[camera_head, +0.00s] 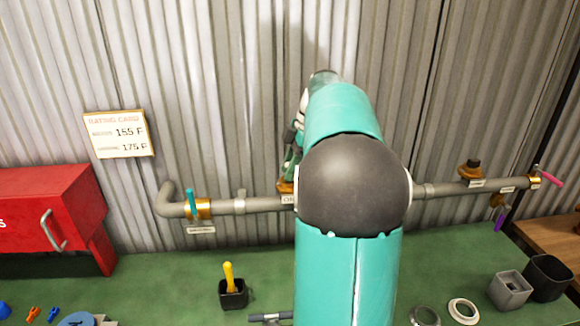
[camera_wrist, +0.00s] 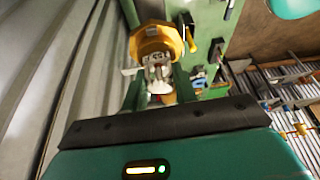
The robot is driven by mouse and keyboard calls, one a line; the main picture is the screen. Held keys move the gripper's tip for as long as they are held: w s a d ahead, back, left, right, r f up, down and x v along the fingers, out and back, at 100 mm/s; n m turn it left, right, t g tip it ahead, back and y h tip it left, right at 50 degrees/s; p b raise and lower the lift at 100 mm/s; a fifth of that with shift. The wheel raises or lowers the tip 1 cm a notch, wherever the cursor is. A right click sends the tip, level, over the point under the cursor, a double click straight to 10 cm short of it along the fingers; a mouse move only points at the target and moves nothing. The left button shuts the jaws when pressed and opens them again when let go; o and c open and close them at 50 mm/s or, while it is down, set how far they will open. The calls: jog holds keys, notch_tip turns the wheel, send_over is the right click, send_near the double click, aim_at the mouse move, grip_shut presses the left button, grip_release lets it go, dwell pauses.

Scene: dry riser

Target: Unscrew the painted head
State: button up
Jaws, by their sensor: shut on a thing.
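The painted head (camera_wrist: 158,72), whitish with a frame-like body, shows in the wrist view between the fingers of my gripper (camera_wrist: 160,84). My gripper is shut on it. The head lines up with an orange-brass fitting (camera_wrist: 153,42) just beyond it; I cannot tell how far it is threaded in. In the head view my teal arm hides the head and most of my gripper. Part of an orange fitting (camera_head: 285,186) shows on the grey pipe (camera_head: 262,205), left of my arm.
A second outlet (camera_head: 470,168) with a dark top sits on the right of the pipe. A teal-handled valve (camera_head: 192,205) is at left. The rating card (camera_head: 120,134) reads 155 F and 175 F. A red cabinet (camera_head: 45,215), black cup (camera_head: 233,296) and grey box (camera_head: 509,290) stand on the green bench.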

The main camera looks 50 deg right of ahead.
jog(key=shift+n, duration=0.3)
jog(key=n+g, duration=0.1)
jog(key=n, duration=0.1)
jog(key=n+g, duration=0.1)
jog(key=n, duration=0.2)
jog(key=shift+n+y, duration=0.3)
jog(key=shift+y, duration=0.1)
jog(key=o, duration=1.1)
jog(key=shift+c, duration=0.2)
